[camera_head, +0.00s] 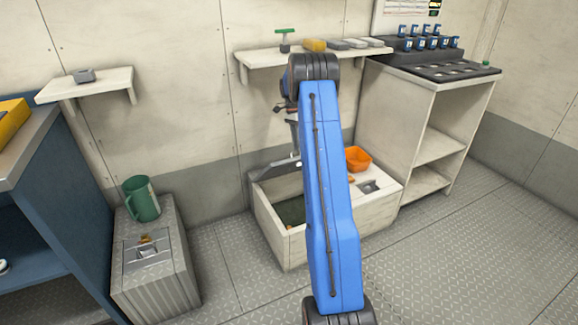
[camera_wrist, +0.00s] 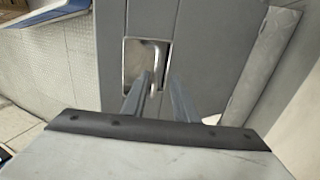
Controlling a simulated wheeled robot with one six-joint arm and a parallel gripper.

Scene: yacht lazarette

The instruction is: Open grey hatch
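The grey hatch (camera_wrist: 205,45) fills the middle of the wrist view as a flat grey panel with a recessed metal latch plate (camera_wrist: 133,62). A bent metal handle (camera_wrist: 157,50) stands in that recess. My gripper (camera_wrist: 160,85) has its two fingers spread at the handle, which reaches down toward the gap between them. I cannot tell whether either finger touches it. In the head view my gripper (camera_head: 295,148) is over the left part of a pale floor locker (camera_head: 270,215), partly hidden by my blue arm. A dark opening shows in the locker there.
A ribbed grey box (camera_head: 160,285) with a green jug (camera_head: 142,198) stands left. Wall shelf (camera_head: 262,57) and white cabinet (camera_head: 425,110) stand behind. Floor at right is clear.

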